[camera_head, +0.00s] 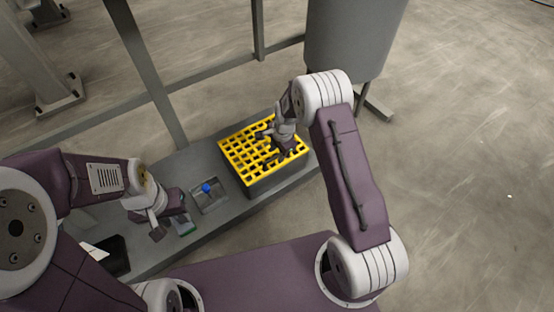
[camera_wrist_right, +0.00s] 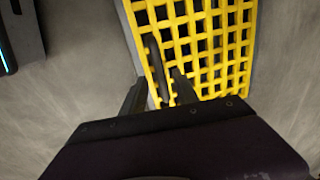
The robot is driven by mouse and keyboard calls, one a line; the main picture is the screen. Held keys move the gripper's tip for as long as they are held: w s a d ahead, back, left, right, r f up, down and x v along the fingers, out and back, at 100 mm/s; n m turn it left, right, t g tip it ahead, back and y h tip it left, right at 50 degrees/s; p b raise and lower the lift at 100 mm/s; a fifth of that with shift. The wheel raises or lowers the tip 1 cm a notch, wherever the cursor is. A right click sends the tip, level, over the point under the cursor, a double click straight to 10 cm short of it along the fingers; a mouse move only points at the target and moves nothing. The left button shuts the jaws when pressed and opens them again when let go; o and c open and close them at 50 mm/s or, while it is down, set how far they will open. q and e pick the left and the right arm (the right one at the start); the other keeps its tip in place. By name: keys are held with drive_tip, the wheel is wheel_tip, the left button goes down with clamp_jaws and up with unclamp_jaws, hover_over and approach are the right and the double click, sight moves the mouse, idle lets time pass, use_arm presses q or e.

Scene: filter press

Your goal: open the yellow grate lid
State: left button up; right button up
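The yellow grate lid (camera_head: 240,152) lies flat and closed on a dark grey box (camera_head: 275,181) on the bench. In the right wrist view the grate (camera_wrist_right: 200,40) fills the upper middle, with a dark bar handle (camera_wrist_right: 157,68) along its left side. My right gripper (camera_head: 275,150) is over the right part of the lid. Its two fingers (camera_wrist_right: 158,92) are apart, with the bar's near end between them; I cannot tell whether they touch it. My left gripper (camera_head: 171,226) is low over the bench, left of the box, its fingers apparently apart and empty.
A small grey tray with a blue knob (camera_head: 207,188) sits between my left gripper and the box. A large grey tank (camera_head: 355,40) stands behind, and frame posts (camera_head: 145,65) rise behind the bench.

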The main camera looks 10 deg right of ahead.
drive_tip(key=shift+w+f+b, duration=0.2)
drive_tip(key=shift+f+b, duration=0.15)
drive_tip(key=shift+f, duration=0.7)
clamp_jaws()
drive_tip(key=shift+r, duration=0.1)
idle(0.5)
